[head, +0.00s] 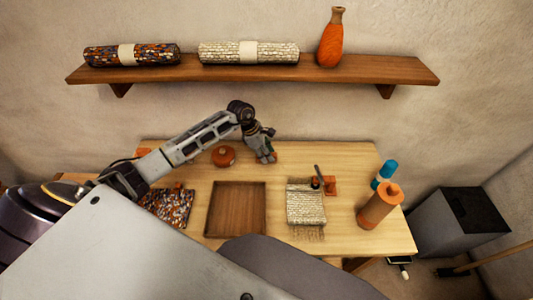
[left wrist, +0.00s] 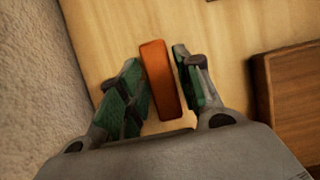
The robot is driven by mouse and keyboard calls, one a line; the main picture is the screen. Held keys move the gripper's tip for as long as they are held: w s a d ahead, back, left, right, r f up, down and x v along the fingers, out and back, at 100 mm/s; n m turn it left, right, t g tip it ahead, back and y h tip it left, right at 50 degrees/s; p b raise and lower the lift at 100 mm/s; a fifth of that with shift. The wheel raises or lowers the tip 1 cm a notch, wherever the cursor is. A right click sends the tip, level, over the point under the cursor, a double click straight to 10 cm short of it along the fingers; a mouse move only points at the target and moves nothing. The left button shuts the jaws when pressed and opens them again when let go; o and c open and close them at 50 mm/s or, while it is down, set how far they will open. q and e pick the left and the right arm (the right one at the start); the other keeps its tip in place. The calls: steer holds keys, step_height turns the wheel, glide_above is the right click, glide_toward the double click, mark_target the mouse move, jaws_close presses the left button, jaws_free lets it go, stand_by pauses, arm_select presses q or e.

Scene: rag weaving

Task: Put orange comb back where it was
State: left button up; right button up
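An orange block-like piece, which looks like the orange comb (left wrist: 160,80), lies on the wooden table between the fingers of my left gripper (left wrist: 158,85) in the left wrist view. A bit of table shows between the comb and the right-hand finger, so the fingers look open around it. In the head view my left gripper (head: 267,158) is low at the back of the table (head: 345,158), and little of the comb shows beside it. My right gripper is out of view.
A square wooden tray (head: 209,210) lies mid-table, between a multicoloured woven piece (head: 167,207) and a pale one (head: 306,205). A round orange pot (head: 223,156) stands left of the gripper. An orange cylinder (head: 379,206) and a blue-capped bottle (head: 386,171) stand at right.

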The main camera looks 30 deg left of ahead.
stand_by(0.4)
arm_select(q)
steer(key=shift+b+v, duration=0.35)
steer(key=shift+v, duration=3.6)
steer(key=shift+d, duration=0.15)
